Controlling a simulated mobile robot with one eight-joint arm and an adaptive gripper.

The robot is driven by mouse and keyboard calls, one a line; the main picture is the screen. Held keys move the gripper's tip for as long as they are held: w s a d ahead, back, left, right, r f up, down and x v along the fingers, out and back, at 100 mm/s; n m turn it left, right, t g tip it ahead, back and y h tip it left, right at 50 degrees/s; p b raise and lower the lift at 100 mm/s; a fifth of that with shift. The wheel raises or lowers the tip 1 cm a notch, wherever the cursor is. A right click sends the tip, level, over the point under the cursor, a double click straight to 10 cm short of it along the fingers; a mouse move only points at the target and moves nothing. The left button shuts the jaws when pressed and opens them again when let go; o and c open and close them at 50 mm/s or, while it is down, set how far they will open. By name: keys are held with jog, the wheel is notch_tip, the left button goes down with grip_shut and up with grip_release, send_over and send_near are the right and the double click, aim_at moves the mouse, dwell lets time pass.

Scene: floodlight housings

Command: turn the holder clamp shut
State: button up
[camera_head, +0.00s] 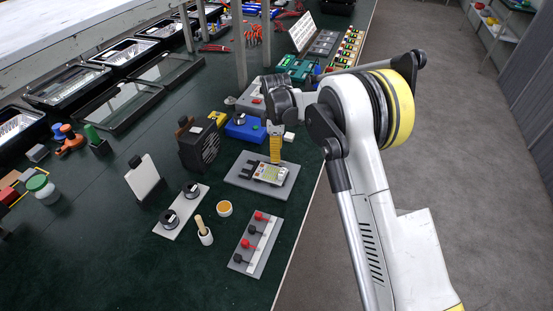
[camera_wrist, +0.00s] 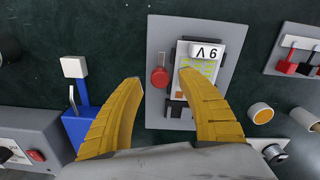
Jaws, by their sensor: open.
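The holder is a grey plate (camera_head: 240,180) on the green bench, and it also shows in the wrist view (camera_wrist: 158,30). A pale device with a white label (camera_wrist: 205,51) reading "9 V" upside down sits on it; it also shows in the head view (camera_head: 268,173). A red round-ended handle (camera_wrist: 160,77), which looks like the clamp, stands left of the device in the wrist view. My gripper (camera_wrist: 162,80) is open, its yellow fingers apart on either side of the red handle in that view. Contact cannot be told. The right finger covers part of the device.
A blue fixture (camera_wrist: 80,125) with a white-topped lever stands left of my gripper in the wrist view. A plate with red and black levers (camera_head: 256,243), an orange-topped cup (camera_head: 224,209) and a plate with black knobs (camera_head: 181,211) stand nearby in the head view.

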notch_tip(320, 180, down, 2)
jog(key=shift+f, duration=0.1)
jog(key=shift+c, duration=0.4)
grip_shut()
